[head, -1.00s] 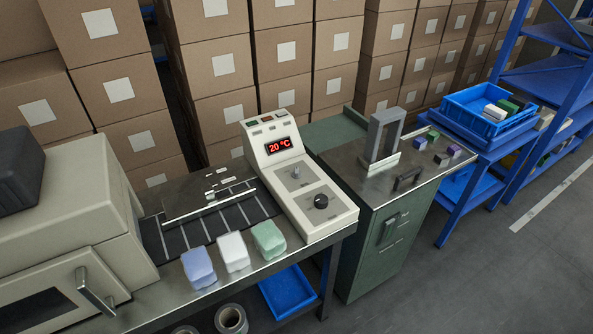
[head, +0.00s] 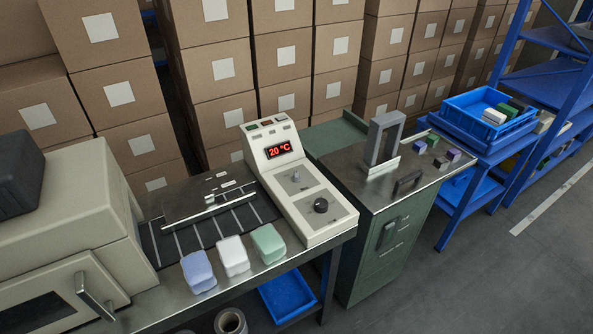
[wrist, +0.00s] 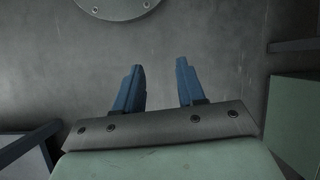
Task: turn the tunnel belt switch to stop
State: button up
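The cream control box (head: 318,232) stands on the metal bench in the head view. Its red display (head: 279,148) reads 20 °C. On its sloped face are a small metal switch (head: 296,177) and, below it, a round black knob (head: 321,205). Their labels are too small to read, so I cannot tell which is the tunnel belt switch or how it is set. My gripper (wrist: 158,78) shows only in the wrist view. Its two blue fingers are apart with nothing between them, over a bare grey surface. It is away from the control box.
A cream machine (head: 60,220) stands at the left. Three wrapped blocks, lilac (head: 197,271), white (head: 233,256) and green (head: 268,243), lie left of the control box. A green cabinet (head: 380,260) with a grey upright frame (head: 384,140) stands to the right.

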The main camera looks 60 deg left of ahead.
jog(key=w+a+r+n, duration=0.1)
jog(key=w+a+r, duration=0.45)
jog(key=a, duration=0.45)
jog(key=w+a+r+n, duration=0.1)
jog(key=w+a+r, duration=0.4)
jog(key=a, duration=0.5)
jog(key=s+a+r+n, duration=0.1)
jog(key=a+r, duration=0.7)
jog(key=a, duration=0.2)
jog(key=s+a+r+n, duration=0.1)
jog(key=a+r, duration=0.7)
jog(key=a, duration=0.2)
jog(key=s+a+r+n+y, duration=0.1)
jog(key=a+r, duration=0.7)
jog(key=a, duration=0.2)
jog(key=shift+s+a+r+t, duration=0.1)
jog(key=shift+s+r+t, duration=0.15)
jog(key=shift+t, duration=0.15)
jog(key=s+a+r+n+t, duration=0.15)
jog(key=s+a+r, duration=0.25)
jog(key=a+r, duration=0.4)
notch_tip(320, 180, up, 11)
jog(key=n+t+h, duration=0.1)
jog(key=n+t, duration=0.2)
jog(key=n, duration=0.1)
send_over(296, 174)
notch_tip(296, 174, down, 13)
jog(key=shift+w+f, duration=0.1)
jog(key=shift+f, duration=0.05)
